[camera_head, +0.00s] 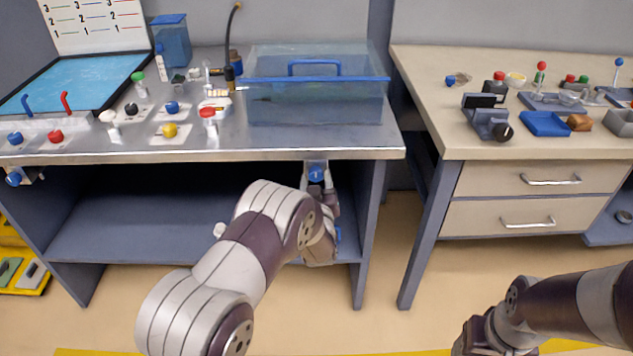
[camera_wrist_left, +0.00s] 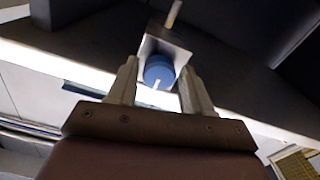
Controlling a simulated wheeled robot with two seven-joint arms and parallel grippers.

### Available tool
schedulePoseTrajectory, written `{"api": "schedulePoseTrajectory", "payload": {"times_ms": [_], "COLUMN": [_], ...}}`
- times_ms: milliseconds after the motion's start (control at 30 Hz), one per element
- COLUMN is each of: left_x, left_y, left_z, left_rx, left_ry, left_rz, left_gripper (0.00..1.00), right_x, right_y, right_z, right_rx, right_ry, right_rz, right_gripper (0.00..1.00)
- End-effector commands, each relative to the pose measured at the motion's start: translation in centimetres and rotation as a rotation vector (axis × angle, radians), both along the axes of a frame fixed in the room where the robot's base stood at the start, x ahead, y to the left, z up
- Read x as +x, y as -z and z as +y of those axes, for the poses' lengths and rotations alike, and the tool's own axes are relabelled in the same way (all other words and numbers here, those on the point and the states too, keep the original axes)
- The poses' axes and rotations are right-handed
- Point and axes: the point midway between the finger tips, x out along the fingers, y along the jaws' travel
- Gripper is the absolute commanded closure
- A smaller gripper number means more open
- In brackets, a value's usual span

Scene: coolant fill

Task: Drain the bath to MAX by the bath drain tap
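The bath (camera_head: 270,105) is a clear, blue-tinted tank with a blue lid and handle at the right end of the metal bench. Its liquid level against any MAX mark is too small to read. The tap with a blue knob (camera_head: 316,173) sits on a bracket under the bench's front edge, below the bath. My left gripper (camera_head: 322,190) is just below and in front of it. In the left wrist view the blue knob (camera_wrist_left: 158,72) with a white pointer lies between my spread fingers, with small gaps visible. My right gripper (camera_head: 483,338) is low at right, fingers unclear.
Another blue-knobbed tap (camera_head: 13,178) is under the bench's left end. Several coloured knobs and a screen panel (camera_head: 85,80) are on the metal bench (camera_head: 230,143). A drawer table (camera_head: 440,100) with small parts stands at right, past a gap.

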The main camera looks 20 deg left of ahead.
Motion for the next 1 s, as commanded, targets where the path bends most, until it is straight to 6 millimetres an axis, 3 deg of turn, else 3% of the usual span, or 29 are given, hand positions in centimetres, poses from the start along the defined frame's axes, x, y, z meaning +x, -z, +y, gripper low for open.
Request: {"api": "schedulePoseTrajectory", "payload": {"times_ms": [367,467,800,1000], "left_x": [-0.4,-2.1,-10.4,-12.2], "left_y": [-0.1,-0.1,-0.1,0.0], "left_z": [-0.2,-0.6,-3.1,-3.5], "left_rx": [-0.001,-0.001,0.001,-0.001], "left_ry": [0.001,0.001,0.002,0.001], "left_rz": [0.000,0.000,0.002,0.000], "left_gripper": [0.35,0.35,0.35,0.35], "right_x": [0.0,0.0,0.0,0.0], "right_y": [-0.1,-0.3,-1.1,-1.1], "right_z": [0.0,0.0,0.0,0.0], "right_rx": [0.000,0.000,0.000,0.000], "right_ry": [0.000,0.000,0.000,0.000], "right_rz": [0.000,0.000,0.000,0.000], "right_gripper": [0.35,0.35,0.35,0.35]}}
